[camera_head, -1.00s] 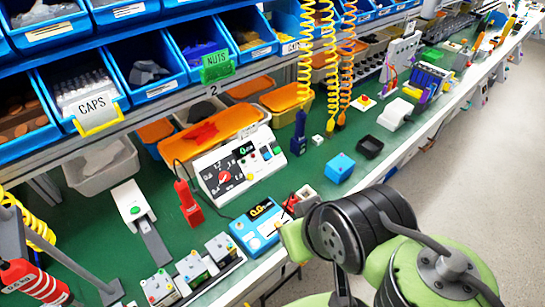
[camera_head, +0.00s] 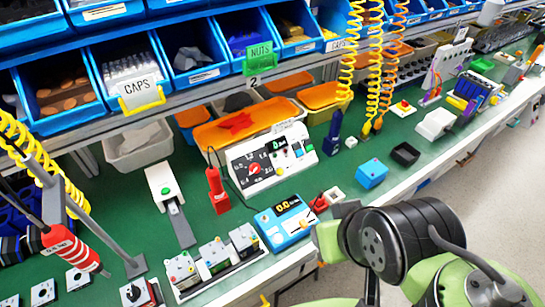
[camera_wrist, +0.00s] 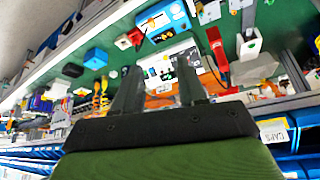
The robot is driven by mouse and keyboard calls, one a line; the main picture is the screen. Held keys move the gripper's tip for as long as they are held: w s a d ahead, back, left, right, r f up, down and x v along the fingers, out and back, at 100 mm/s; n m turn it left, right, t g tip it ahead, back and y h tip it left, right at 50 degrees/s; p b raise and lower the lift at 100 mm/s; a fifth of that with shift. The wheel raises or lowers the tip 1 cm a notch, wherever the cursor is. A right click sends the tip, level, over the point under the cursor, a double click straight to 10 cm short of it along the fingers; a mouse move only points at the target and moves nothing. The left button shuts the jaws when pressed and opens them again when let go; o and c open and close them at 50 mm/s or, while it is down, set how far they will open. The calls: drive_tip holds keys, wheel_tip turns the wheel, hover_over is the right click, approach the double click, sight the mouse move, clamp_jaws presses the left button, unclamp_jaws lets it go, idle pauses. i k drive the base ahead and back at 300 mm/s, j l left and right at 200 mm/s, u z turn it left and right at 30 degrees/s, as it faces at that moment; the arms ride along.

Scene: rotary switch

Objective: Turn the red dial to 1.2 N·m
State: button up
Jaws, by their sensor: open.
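A white control box (camera_head: 272,160) stands on the green bench with a red dial (camera_head: 254,169) on its dark scale. The dial's marks are too small to read. In the wrist view the control box (camera_wrist: 168,62) appears upside down beyond my fingers. My gripper (camera_wrist: 158,72) is open and empty, its two dark fingers spread apart before the box and not visibly touching it. In the head view my arm is at the lower right, well apart from the box, and the fingertips are not clear.
A red handheld tool (camera_head: 217,190) stands left of the box. A blue device with a display (camera_head: 284,221) lies in front of it. A blue block (camera_head: 371,173) is to the right. An orange tray (camera_head: 235,127) and blue bins are behind. Coiled yellow hoses hang at the back.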

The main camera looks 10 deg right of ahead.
sight(254, 168)
drive_tip(key=l+u, duration=0.15)
drive_tip(key=u, duration=0.3)
drive_tip(key=l+u, duration=0.15)
drive_tip(key=u, duration=0.3)
drive_tip(key=l+u, duration=0.2)
drive_tip(key=u, duration=0.25)
drive_tip(key=l+u, duration=0.2)
drive_tip(key=u, duration=0.25)
